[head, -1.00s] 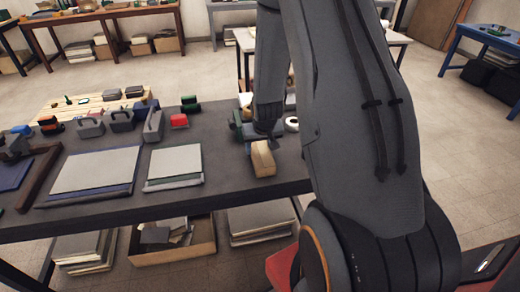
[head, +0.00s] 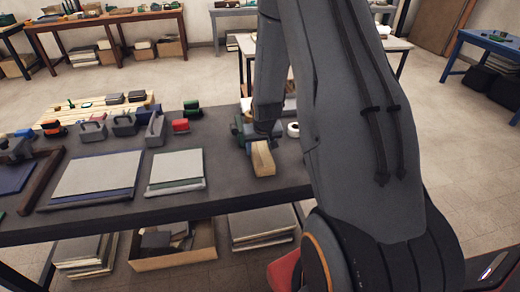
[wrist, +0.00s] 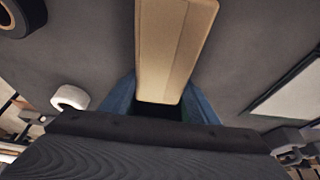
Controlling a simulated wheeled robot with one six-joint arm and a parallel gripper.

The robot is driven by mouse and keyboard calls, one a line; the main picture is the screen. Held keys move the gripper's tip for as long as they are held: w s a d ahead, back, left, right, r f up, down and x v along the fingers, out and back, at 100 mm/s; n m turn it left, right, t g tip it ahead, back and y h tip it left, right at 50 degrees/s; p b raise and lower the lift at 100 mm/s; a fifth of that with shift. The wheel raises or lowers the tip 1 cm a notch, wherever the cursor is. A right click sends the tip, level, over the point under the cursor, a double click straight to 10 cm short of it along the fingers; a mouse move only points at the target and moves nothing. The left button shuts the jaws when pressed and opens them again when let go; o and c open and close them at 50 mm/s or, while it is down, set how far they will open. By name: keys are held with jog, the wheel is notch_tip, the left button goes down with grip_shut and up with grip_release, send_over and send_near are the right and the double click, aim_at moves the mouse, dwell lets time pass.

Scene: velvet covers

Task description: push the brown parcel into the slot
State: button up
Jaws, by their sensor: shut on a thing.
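The brown parcel (head: 263,160) is a tan block at the right part of the dark bench, near its front edge. It also shows in the wrist view (wrist: 175,45), reaching from the top edge down to my fingers. My gripper (head: 264,138) is at the parcel's far end, shut on it. In the wrist view, the blue fingers of my gripper (wrist: 160,98) flank the parcel's near end. Whether the parcel touches the bench is hard to tell. I cannot make out the slot in either view.
A white roll (head: 293,130) lies right of my gripper, and a blue-green object (head: 241,130) is close at its left. Paper stacks (head: 176,168), a red object (head: 180,126) and several grey tools stand further left. Bare bench lies between the stacks and the parcel.

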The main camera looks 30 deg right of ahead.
jog(key=shift+w+d+p, duration=0.2)
jog(key=shift+w+p, duration=0.3)
jog(key=shift+w, duration=0.2)
jog(key=shift+w+d+p, duration=0.2)
jog(key=shift+w+p, duration=0.35)
jog(key=shift+w, duration=0.1)
jog(key=shift+w+d+p, duration=0.2)
jog(key=shift+w+p, duration=0.3)
jog(key=shift+w, duration=0.2)
jog(key=o, duration=1.3)
jog(key=shift+o, duration=0.3)
jog(key=p+v, duration=0.3)
jog(key=v, duration=0.4)
jog(key=shift+r, duration=0.15)
jog(key=shift+s+r, duration=0.2)
jog(key=shift+r, duration=0.05)
jog(key=shift+a, duration=0.15)
jog(key=s+a+r+n+g+b, duration=0.1)
jog(key=s+a+r+b, duration=0.1)
jog(key=s+a, duration=0.3)
jog(key=s+a+r+n+g+b, duration=0.1)
jog(key=s+a+r+b, duration=0.2)
jog(key=s+a, duration=0.3)
jog(key=s+a+r+n+y+b, duration=0.1)
jog(key=s+a+r+b, duration=0.2)
jog(key=s, duration=0.9)
jog(key=a, duration=0.3)
jog(key=shift+g+b, duration=0.35)
jog(key=shift+g, duration=0.05)
